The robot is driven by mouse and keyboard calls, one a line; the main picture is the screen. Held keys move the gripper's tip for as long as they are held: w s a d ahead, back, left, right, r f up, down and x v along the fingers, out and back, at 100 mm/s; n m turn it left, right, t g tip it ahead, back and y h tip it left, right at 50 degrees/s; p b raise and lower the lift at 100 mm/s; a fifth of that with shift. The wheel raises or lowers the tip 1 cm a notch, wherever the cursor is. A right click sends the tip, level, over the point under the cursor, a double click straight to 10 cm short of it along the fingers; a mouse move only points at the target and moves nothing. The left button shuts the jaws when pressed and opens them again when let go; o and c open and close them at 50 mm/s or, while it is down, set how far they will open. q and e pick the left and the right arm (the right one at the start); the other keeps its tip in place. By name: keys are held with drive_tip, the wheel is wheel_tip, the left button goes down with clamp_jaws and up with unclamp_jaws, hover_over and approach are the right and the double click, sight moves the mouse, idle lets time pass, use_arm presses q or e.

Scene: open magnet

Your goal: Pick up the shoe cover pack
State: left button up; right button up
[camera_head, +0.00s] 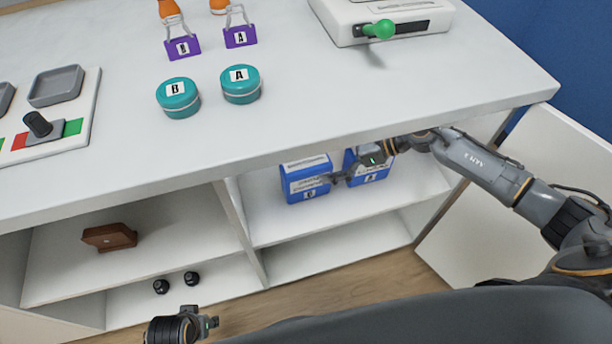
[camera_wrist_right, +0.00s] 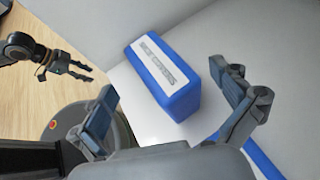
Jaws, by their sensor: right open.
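The shoe cover pack (camera_head: 305,180) is a blue box with a white label, standing on the upper shelf under the counter. In the right wrist view the pack (camera_wrist_right: 167,75) shows a label that seems to read "shoe covers". My right gripper (camera_head: 337,178) reaches into the shelf beside it. In the wrist view its open fingers (camera_wrist_right: 163,82) lie on either side of the pack, with gaps visible. Contact is not visible. My left gripper (camera_head: 205,325) is low in front of the cabinet, away from the pack; its jaws are unclear. It also shows in the wrist view (camera_wrist_right: 78,70).
A second blue pack (camera_head: 368,167) stands to the right, partly behind my right gripper. The counter (camera_head: 330,110) overhangs the shelf. An open door (camera_head: 530,200) stands at the right. A brown object (camera_head: 110,237) sits in the left compartment, with free shelf around it.

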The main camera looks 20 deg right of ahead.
sight(306, 178)
drive_tip(key=shift+x, duration=1.45)
drive_tip(key=shift+s, duration=0.15)
clamp_jaws()
